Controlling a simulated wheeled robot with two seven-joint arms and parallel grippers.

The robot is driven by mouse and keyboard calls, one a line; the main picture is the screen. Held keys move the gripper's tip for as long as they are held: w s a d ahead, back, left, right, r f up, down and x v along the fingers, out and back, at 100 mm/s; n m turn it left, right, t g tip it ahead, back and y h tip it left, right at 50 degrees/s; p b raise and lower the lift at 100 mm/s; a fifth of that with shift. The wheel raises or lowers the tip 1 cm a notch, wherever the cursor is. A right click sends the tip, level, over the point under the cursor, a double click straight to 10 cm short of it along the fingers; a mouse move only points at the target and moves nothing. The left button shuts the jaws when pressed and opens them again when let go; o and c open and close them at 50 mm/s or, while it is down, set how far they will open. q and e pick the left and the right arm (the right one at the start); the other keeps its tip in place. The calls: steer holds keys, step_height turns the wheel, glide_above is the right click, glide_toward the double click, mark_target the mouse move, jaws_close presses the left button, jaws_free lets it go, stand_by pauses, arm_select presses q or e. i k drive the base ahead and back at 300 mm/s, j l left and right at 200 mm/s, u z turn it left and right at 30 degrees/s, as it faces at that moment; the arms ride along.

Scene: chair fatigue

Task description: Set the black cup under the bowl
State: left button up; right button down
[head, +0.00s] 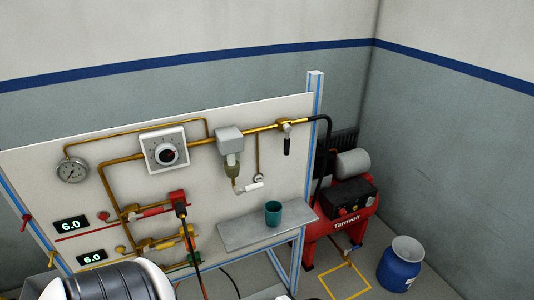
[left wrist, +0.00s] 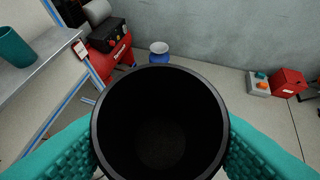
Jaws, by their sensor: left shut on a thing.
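The black cup (left wrist: 160,120) fills the lower middle of the left wrist view, its open mouth facing the camera and its inside empty. My left gripper (left wrist: 160,150) is shut on it, with a teal finger on each side. The cup and this gripper's fingers do not show in the head view. The bowl (head: 232,171) hangs under a grey unit (head: 230,141) on the wall panel, above a grey shelf (head: 262,230). A teal cup (head: 273,213) stands upright on that shelf, right of the bowl; it also shows in the left wrist view (left wrist: 15,48). My right gripper is not in view.
A small white-handled part (head: 250,187) sits just below and right of the bowl. Brass pipes and a gauge (head: 72,170) cover the panel. A red compressor (head: 345,212) and a blue drum (head: 400,268) stand right. The shelf's left part is clear.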

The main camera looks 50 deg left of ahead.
mark_target(238, 226)
steer(key=i+l+u, duration=0.2)
steer(key=i, duration=0.25)
steer(key=i+u, duration=0.25)
steer(key=i, duration=0.15)
steer(key=i+l+u, duration=0.2)
steer(key=i+u, duration=0.2)
steer(key=u, duration=0.2)
steer(key=i+l+u, duration=0.15)
steer(key=u, duration=0.3)
steer(key=i+l+u, duration=0.15)
steer(key=u, duration=0.25)
steer(key=i+l+u, duration=0.1)
steer(key=l+u, duration=0.35)
steer(key=i+l+u, duration=0.1)
steer(key=u, duration=0.3)
steer(key=i+l+u, duration=0.15)
steer(key=l+u, duration=0.25)
steer(key=i+l+u, duration=0.15)
steer(key=u, duration=0.25)
steer(key=l+u, duration=0.4)
